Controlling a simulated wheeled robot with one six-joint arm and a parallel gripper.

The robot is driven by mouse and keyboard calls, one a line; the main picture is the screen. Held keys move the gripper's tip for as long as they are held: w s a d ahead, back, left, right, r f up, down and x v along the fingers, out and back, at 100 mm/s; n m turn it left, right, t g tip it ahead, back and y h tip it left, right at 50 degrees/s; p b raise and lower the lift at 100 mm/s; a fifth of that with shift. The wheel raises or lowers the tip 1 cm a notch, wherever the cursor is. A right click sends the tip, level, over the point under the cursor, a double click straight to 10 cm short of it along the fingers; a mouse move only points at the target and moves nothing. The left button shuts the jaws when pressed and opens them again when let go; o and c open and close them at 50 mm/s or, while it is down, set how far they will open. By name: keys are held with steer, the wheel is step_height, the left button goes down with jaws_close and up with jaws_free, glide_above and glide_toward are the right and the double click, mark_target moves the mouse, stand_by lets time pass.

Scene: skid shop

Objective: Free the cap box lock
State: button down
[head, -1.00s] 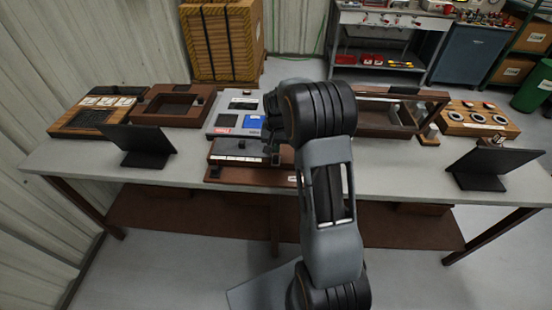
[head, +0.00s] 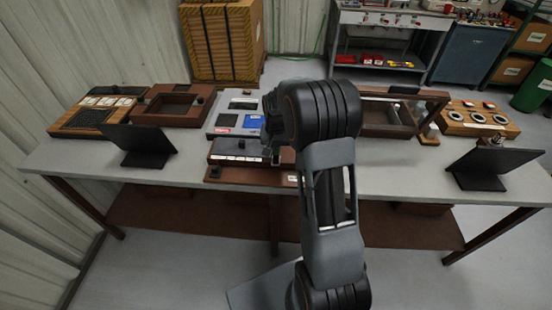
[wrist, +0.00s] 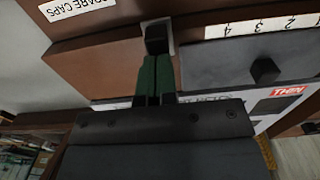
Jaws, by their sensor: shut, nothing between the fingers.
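The brown cap box (wrist: 100,68) fills much of the wrist view, with a "SPARE CAPS" label (wrist: 72,8) at upper left. In the head view the box (head: 252,178) sits at the front middle of the bench. A black block (wrist: 157,38), which looks like the lock, sits on a pale plate at the box's edge. My gripper (wrist: 156,72) is shut and empty, its green fingertips right at the block; I cannot tell whether they touch. In the head view my gripper (head: 277,153) is partly hidden by my arm.
A grey panel (wrist: 215,68) with a black knob (wrist: 264,70) and a numbered strip (wrist: 265,26) is beside the fingers. Dark screens (head: 138,143) (head: 490,165) stand left and right.

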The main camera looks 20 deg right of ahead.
steer(key=s+a+b, duration=0.1)
steer(key=s+a, duration=0.3)
steer(key=s, duration=0.4)
steer(key=shift+s+a, duration=0.3)
steer(key=shift+a, duration=0.1)
stand_by(5.5)
steer(key=shift+w+d, duration=0.2)
steer(key=shift+w, duration=0.2)
step_height(320, 180, up, 8)
steer(key=p, duration=0.6)
